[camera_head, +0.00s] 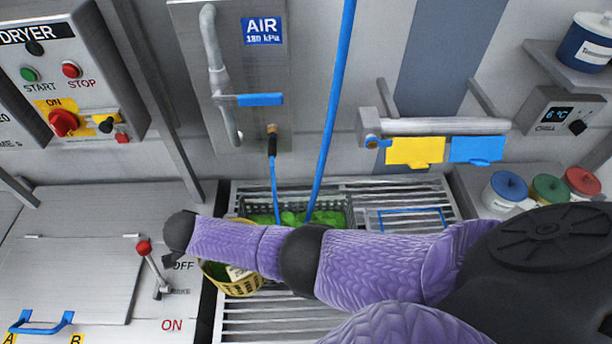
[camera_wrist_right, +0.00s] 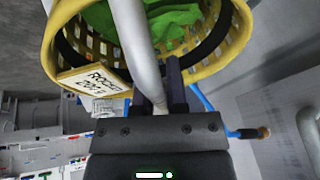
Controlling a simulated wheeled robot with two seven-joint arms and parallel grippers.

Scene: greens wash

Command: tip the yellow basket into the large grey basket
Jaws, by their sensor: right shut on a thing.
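The yellow basket (camera_head: 245,287) is partly hidden under my right arm in the head view, above the slatted rack. In the right wrist view the yellow basket (camera_wrist_right: 240,45) holds green leaves (camera_wrist_right: 165,25) and carries a pale label (camera_wrist_right: 93,82). My right gripper (camera_wrist_right: 160,90) is shut on a grey bar of the basket, which looks like its handle. The large grey basket (camera_head: 330,203) sits behind my arm at the back of the rack, with green leaves in it. My left gripper is not in view.
A blue hose (camera_head: 331,110) hangs down in front of the grey basket, and a shorter air hose (camera_head: 274,180) hangs beside it. A red-knobbed lever (camera_head: 148,258) stands left of the yellow basket. A blue frame (camera_head: 412,212) lies on the rack (camera_head: 262,318) at right.

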